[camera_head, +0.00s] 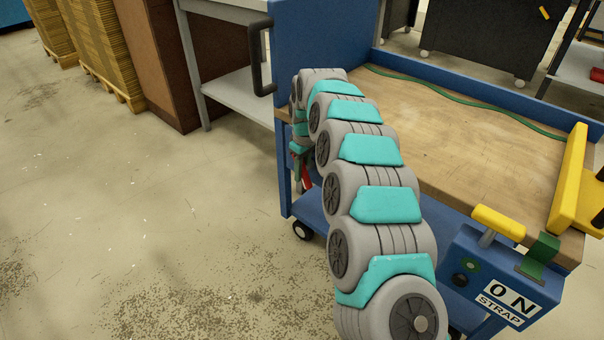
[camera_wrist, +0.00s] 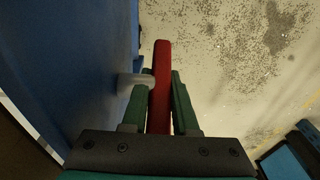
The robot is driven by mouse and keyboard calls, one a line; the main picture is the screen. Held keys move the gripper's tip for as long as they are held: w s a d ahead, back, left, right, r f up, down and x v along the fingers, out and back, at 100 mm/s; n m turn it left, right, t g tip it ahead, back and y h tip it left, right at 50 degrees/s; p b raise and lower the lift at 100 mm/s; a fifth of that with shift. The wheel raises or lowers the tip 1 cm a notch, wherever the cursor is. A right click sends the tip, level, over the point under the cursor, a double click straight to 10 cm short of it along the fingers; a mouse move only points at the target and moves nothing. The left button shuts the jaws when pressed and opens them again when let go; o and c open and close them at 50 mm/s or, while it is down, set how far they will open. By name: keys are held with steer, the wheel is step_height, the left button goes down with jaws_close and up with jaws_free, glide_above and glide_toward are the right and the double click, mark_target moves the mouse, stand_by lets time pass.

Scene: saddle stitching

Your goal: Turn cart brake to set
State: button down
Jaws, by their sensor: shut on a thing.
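The cart (camera_head: 290,45) is blue with a wooden deck and stands right of centre in the head view. The brake lever (camera_head: 306,178) is a small red bar low at the cart's left end, partly hidden by my arm. In the wrist view the red lever (camera_wrist: 162,62) stands between the two green fingers of my gripper (camera_wrist: 163,85), which is shut on it. A pale pivot (camera_wrist: 130,80) joins the lever to the blue cart side. In the head view my gripper (camera_head: 300,152) is small and mostly hidden behind my arm.
A blue box marked ON STRAP (camera_head: 510,300) with a yellow handle (camera_head: 498,222) is at the cart's near corner. A green strap (camera_head: 470,98) lies along the deck. A grey table (camera_head: 245,95) and cardboard stacks (camera_head: 100,45) stand behind. The floor at left is clear.

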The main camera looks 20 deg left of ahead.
mark_target(304, 168)
steer(key=shift+a+f+t+y+b, duration=0.15)
steer(key=shift+t+y+b, duration=0.55)
steer(key=shift+y+b, duration=1.4)
steer(key=shift+b, duration=0.85)
steer(key=shift+r, duration=0.2)
steer(key=c, duration=0.7)
jaws_free()
steer(key=shift+r, duration=0.1)
steer(key=shift+v, duration=3.8)
steer(key=shift+s+d, duration=0.2)
steer(key=shift+d, duration=0.05)
